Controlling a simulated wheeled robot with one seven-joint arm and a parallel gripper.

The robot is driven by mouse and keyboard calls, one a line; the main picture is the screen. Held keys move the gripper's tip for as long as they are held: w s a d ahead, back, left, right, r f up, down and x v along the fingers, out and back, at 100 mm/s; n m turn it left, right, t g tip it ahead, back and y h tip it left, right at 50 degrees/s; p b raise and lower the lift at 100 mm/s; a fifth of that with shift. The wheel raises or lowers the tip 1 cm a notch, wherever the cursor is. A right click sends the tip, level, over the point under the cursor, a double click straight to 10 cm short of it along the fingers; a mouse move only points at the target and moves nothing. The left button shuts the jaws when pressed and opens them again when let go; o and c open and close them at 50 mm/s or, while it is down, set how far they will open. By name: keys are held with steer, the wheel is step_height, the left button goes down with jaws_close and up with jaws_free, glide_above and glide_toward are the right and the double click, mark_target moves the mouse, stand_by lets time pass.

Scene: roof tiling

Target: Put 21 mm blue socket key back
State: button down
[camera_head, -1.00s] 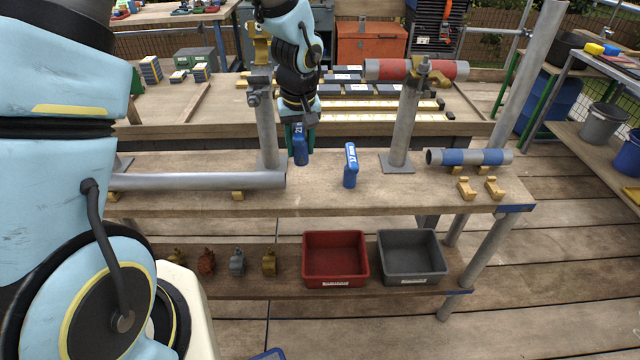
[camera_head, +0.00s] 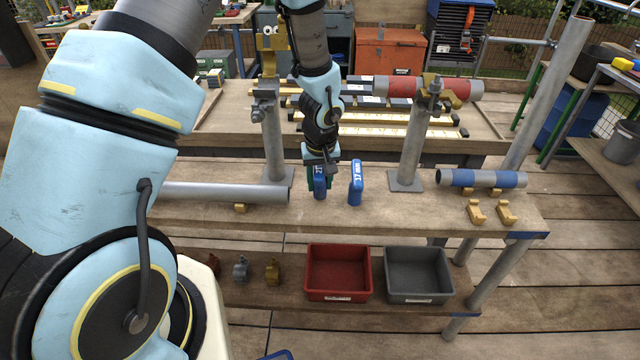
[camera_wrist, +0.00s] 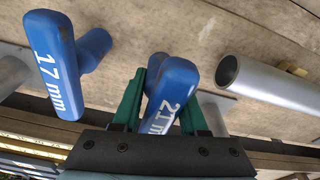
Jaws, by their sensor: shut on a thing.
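The blue 21 mm socket key (camera_head: 320,186) is in my gripper (camera_head: 319,172), just above or at the wooden bench; I cannot tell if it touches the wood. In the wrist view its label reads 21 mm on the key (camera_wrist: 172,92), and the green fingers of my gripper (camera_wrist: 160,100) close on both sides of it. The blue 17 mm socket key (camera_head: 355,184) stands upright on the bench just right of it. The 17 mm key also shows at the left of the wrist view (camera_wrist: 52,65).
A grey pipe (camera_head: 225,192) lies on the bench to the left. Upright posts (camera_head: 273,140) and (camera_head: 408,150) stand behind. A blue-banded pipe (camera_head: 480,178) and yellow clips (camera_head: 477,211) are at the right. Red (camera_head: 338,295) and grey (camera_head: 418,298) bins sit on the shelf below.

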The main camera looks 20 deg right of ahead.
mark_target(320, 167)
steer(key=shift+f, duration=0.7)
steer(key=shift+f, duration=0.2)
steer(key=shift+c, duration=2.2)
jaws_free()
steer(key=shift+r, duration=0.2)
steer(key=r, duration=0.4)
steer(key=s+r+b, duration=0.1)
steer(key=r, duration=0.7)
steer(key=shift+s+a, duration=0.3)
steer(key=shift+s, duration=0.1)
